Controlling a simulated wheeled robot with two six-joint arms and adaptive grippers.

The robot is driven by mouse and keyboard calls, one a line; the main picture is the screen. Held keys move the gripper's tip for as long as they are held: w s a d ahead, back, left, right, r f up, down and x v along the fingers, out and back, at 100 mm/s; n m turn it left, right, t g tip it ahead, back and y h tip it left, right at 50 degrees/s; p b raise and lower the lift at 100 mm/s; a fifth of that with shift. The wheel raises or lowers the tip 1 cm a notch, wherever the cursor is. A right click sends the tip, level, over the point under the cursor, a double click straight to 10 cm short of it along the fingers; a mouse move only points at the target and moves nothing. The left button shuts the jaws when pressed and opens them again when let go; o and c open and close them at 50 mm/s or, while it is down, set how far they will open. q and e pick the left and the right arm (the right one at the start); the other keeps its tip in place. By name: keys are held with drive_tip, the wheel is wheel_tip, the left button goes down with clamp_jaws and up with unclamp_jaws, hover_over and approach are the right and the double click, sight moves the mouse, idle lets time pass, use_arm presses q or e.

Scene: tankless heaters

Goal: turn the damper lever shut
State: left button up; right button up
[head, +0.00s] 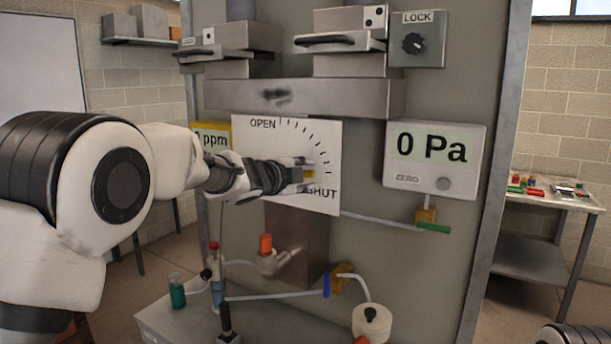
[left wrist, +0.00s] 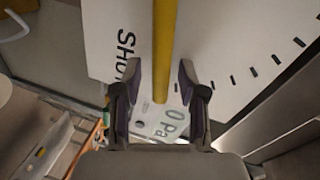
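The damper dial is a white plate (head: 300,135) marked OPEN at its upper left and SHUT at its lower right, with tick marks between. The damper lever is yellow; a small part of it (head: 310,174) shows near the SHUT lettering. In the left wrist view the lever (left wrist: 163,45) is a yellow bar running between my fingers, close to the word SHUT. My left gripper (head: 302,180) is at the plate. In the left wrist view its fingers (left wrist: 160,80) are open, one on each side of the lever, with visible gaps. The gripper hides much of the lever in the head view.
A pressure display (head: 435,158) reading 0 Pa is right of the plate. A steel duct (head: 300,97) juts out above it. Below are an orange-capped valve (head: 265,244), tubing and a blue lever (head: 326,285). A LOCK knob box (head: 416,41) is upper right.

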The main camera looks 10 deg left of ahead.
use_arm(q)
drive_tip(key=v, duration=1.2)
drive_tip(key=shift+w, duration=0.1)
